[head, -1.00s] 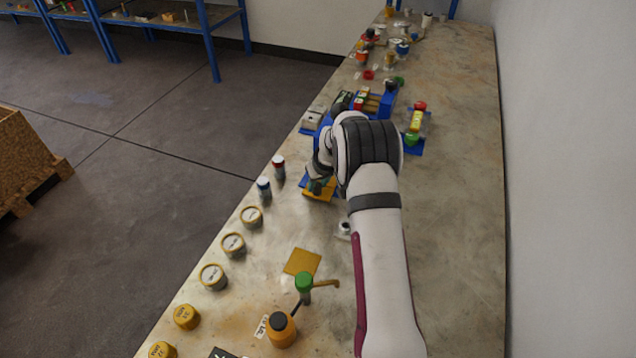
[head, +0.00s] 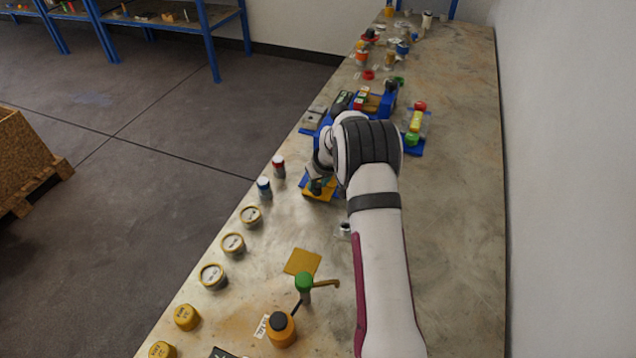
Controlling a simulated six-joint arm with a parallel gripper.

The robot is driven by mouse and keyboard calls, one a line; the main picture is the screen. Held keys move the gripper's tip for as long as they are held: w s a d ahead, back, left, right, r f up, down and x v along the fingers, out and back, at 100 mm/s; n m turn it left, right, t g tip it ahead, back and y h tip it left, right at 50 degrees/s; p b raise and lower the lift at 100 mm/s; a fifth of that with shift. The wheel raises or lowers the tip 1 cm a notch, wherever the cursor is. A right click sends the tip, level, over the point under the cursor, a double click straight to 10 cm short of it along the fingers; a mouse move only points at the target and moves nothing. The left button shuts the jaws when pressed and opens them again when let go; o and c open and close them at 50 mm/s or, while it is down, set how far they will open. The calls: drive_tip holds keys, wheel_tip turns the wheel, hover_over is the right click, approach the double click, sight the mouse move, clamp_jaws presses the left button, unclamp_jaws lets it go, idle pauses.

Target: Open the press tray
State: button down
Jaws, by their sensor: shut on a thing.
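The press tray appears to be the small yellow and blue piece (head: 333,193) under the end of my arm, near the table's left edge; I cannot make out its details. My gripper (head: 318,187) points down at it and is shut on a part of it, beside something dark green. The fingertips are small and partly hidden by my arm. A blue fixture (head: 384,104) with coloured blocks stands behind my wrist, and my arm covers part of it.
Several round tins (head: 233,244) line the left table edge, with a blue-capped bottle (head: 264,188) and a red-capped bottle (head: 279,166). An orange pot (head: 281,330) and a green-topped post (head: 304,283) stand in front. The table's right side (head: 455,240) is mostly clear.

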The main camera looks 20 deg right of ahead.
drive_tip(key=s+a, duration=0.8)
drive_tip(key=shift+s+a, duration=0.1)
drive_tip(key=shift+a, duration=0.05)
drive_tip(key=c, duration=0.6)
unclamp_jaws()
drive_tip(key=v, duration=1.5)
drive_tip(key=shift+r, duration=0.4)
